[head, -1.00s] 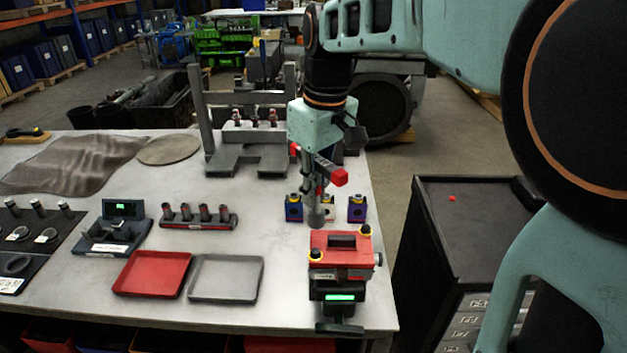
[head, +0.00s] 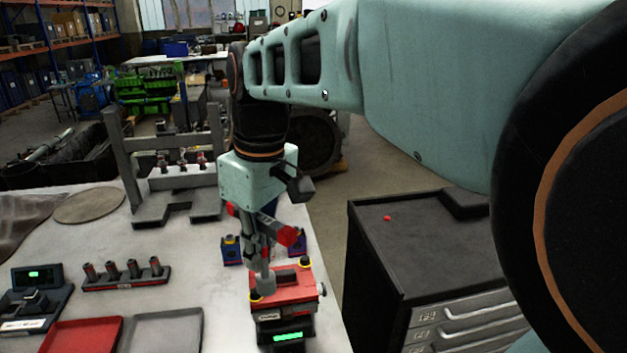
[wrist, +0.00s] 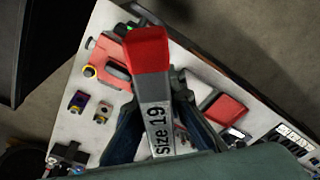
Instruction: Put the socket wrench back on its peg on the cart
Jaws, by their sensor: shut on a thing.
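The socket wrench (head: 288,236) has a red-ended grey handle and a grey socket end pointing down. The cart (head: 420,262) is a dark drawer cabinet to the right of the table. A small red piece (head: 387,218) is on its top; whether it is the peg I cannot tell.
The red-topped device (head: 285,288) stands close to the wrench's lower end. A blue block (head: 232,250) is beside it. A grey stand (head: 140,215) rises at the back. A floor gap separates the table and cart. Most of the cart top is bare.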

